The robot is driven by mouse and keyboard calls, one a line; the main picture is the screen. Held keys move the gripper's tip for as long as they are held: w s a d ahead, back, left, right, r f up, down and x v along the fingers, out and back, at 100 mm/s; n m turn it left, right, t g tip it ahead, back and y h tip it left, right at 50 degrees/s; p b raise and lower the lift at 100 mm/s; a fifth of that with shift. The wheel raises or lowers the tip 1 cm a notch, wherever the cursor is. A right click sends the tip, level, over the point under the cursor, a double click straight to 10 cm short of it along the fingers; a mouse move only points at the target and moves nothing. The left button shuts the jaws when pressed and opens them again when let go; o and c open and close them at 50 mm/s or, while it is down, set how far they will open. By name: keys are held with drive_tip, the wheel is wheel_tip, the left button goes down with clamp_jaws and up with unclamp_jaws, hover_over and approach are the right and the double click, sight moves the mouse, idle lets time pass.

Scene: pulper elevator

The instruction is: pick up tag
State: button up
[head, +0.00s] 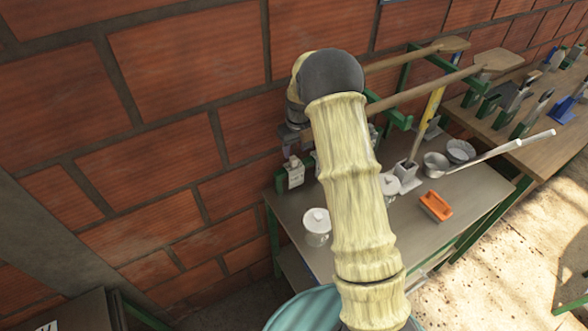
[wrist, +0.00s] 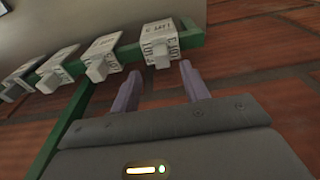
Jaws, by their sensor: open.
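Several white tags with dark printed lettering and pale square knobs hang in a row along a green rail. In the wrist view the rightmost tag (wrist: 160,42) is straight ahead of my gripper (wrist: 160,70). The gripper's two purple fingers are apart, with nothing held. The tag's knob lies at the gap between the fingertips; I cannot tell whether they touch it. A second tag (wrist: 102,55) is just left of the left finger. In the head view one tag (head: 295,173) shows beside the wall, while my arm hides most of the gripper.
The green rail (wrist: 196,44) runs close to the fingers, and the brick wall (head: 160,170) is close behind. Below, the table (head: 350,232) carries a white lidded pot (head: 317,225), an orange brush (head: 436,206) and metal scoops (head: 435,163). Wooden paddles (head: 425,92) rest on green brackets.

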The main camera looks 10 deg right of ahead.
sight(294, 158)
drive_tip(key=shift+w+a+f+p, duration=0.1)
drive_tip(key=shift+f+p, duration=0.45)
drive_tip(key=shift+f, duration=0.75)
drive_tip(key=shift+w+a+f+p, duration=0.1)
drive_tip(key=shift+f+p, duration=0.45)
drive_tip(key=shift+f, duration=0.7)
clamp_jaws()
